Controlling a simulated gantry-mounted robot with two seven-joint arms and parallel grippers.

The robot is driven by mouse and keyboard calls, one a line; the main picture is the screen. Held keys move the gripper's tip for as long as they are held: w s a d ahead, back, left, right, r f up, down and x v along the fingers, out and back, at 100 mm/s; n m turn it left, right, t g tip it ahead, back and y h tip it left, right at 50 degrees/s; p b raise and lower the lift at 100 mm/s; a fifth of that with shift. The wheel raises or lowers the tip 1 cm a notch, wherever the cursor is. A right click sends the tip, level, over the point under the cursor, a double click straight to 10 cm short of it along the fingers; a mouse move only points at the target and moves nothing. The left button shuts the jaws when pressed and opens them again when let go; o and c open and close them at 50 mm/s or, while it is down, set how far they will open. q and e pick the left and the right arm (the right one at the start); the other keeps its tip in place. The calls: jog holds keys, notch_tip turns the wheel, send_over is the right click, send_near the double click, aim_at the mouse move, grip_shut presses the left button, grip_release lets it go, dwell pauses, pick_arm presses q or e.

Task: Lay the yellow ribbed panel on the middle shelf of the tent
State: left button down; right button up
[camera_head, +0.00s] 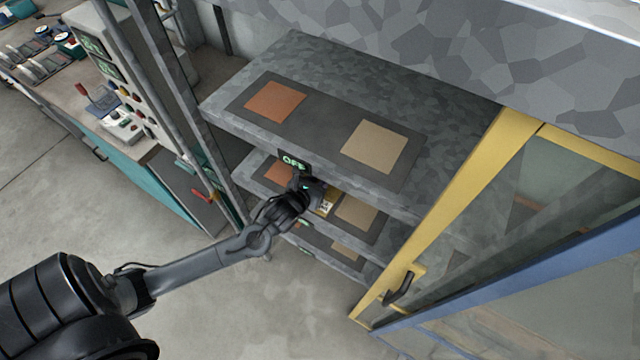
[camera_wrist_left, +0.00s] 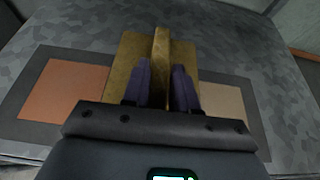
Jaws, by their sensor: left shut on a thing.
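The tent's middle shelf (camera_head: 256,186) is grey, with an orange square (camera_head: 279,173) at left and a tan square (camera_head: 355,213) at right on a dark mat. My left gripper (camera_head: 319,194) reaches in over this shelf, between the two squares. It is shut on the upright rib of the yellow ribbed panel (camera_head: 327,204). In the left wrist view the panel (camera_wrist_left: 123,65) lies flat side down beyond the fingers, its rib between them. It covers part of the mat between the squares. I cannot tell whether it touches the shelf. My right gripper is not in view.
The top shelf (camera_head: 300,52) overhangs the middle one, and a lower shelf (camera_head: 335,255) lies below. A yellow-framed glass door (camera_head: 450,215) stands open at right. A post (camera_head: 160,75) and a control panel (camera_head: 115,85) stand at left.

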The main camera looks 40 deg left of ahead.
pick_arm(q)
jog(key=shift+f, duration=1.6)
jog(key=c, duration=1.3)
grip_release()
jog(key=shift+f, duration=0.2)
jog(key=shift+c, duration=0.2)
jog(key=o, duration=0.5)
jog(key=shift+c, duration=0.2)
jog(key=shift+r, duration=0.1)
